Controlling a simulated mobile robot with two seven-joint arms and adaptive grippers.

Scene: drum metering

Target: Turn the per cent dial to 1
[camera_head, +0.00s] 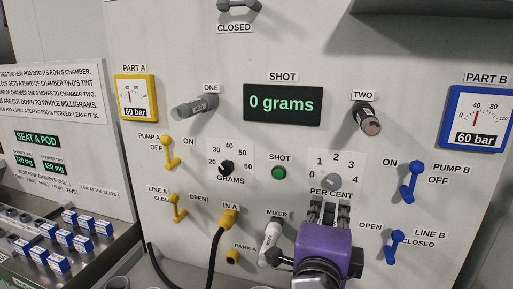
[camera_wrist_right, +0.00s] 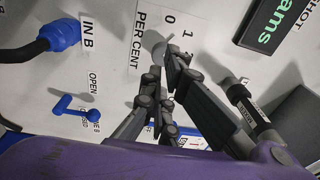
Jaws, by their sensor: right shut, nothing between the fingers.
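The per cent dial (camera_head: 331,181) is a small grey knob on the white panel, ringed by the marks 0 to 4. Its pointer is too small to read. In the right wrist view the dial (camera_wrist_right: 157,48) shows just beyond my fingertips, beside the marks 0 and 1. My right gripper (camera_head: 330,207) is purple with dark fingers and comes up from below, with its tips just under the dial. It is shut and empty; the fingertips (camera_wrist_right: 164,72) lie close to the knob, and I cannot tell whether they touch it. My left gripper is not in view.
The grams dial (camera_head: 227,168) and green shot button (camera_head: 279,173) are left of the dial. The grey mixer lever (camera_head: 271,243) stands close beside my right gripper. Blue levers for pump B (camera_head: 412,180) and line B (camera_head: 394,246) are to the right. The display (camera_head: 283,105) reads 0 grams.

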